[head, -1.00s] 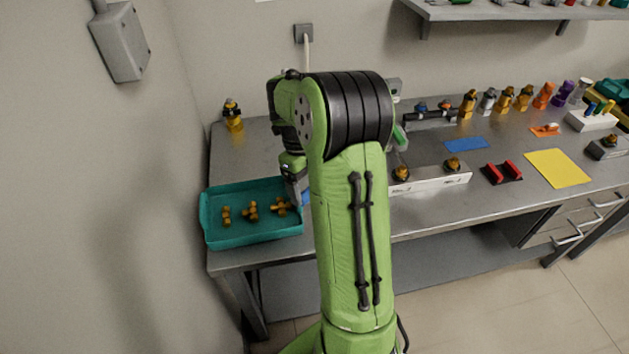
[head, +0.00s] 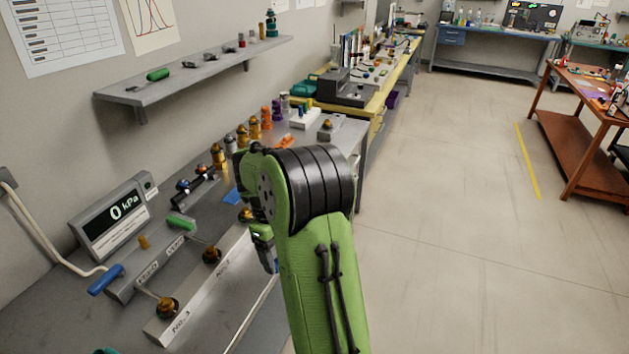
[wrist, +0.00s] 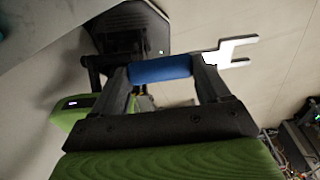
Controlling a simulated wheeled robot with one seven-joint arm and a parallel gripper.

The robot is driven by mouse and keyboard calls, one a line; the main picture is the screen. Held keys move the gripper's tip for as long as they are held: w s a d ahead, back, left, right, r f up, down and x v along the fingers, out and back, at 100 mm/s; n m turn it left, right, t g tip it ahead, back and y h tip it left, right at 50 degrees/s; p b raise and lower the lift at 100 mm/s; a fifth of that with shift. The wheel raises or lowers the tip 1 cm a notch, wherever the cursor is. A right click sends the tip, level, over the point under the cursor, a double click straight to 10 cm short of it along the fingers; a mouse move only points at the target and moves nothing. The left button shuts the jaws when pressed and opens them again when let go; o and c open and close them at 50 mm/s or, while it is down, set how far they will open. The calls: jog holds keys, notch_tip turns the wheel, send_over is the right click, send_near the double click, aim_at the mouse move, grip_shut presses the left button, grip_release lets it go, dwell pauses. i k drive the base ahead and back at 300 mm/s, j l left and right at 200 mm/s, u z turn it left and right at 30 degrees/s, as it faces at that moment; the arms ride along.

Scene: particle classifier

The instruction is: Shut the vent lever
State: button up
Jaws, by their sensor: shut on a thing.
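In the head view, two levers stand by the pressure display: one has a green handle (head: 181,223), the other a blue handle (head: 105,280). Their label plates are small; the one by the green handle seems to read VENT. My gripper (head: 268,258) is to the right of both levers, apart from them and partly hidden behind my arm. In the wrist view, my gripper (wrist: 163,72) is shut on a blue grip (wrist: 160,69). A white forked end (wrist: 233,53) sticks out beyond the right finger, seemingly part of the same tool.
The display (head: 113,217) reads 0 kPa. A pale block (head: 205,290) with brass fittings lies in front of the levers. Brass, orange and purple fittings line the bench farther back. A wall shelf (head: 195,70) hangs above. The floor (head: 430,240) on the right is clear.

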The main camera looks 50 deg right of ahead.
aim_at(174, 221)
jog(key=z, duration=0.9)
jog(key=i+l+u, duration=0.25)
jog(key=l+u, duration=0.2)
jog(key=i+l+u, duration=0.2)
jog(key=l+u, duration=0.25)
jog(key=i+l+u, duration=0.1)
jog(key=l+u, duration=1.3)
jog(key=l, duration=0.15)
jog(key=k+l+u, duration=0.2)
jog(key=l+u, duration=0.25)
jog(key=k+l+u, duration=0.25)
jog(key=l+u, duration=0.2)
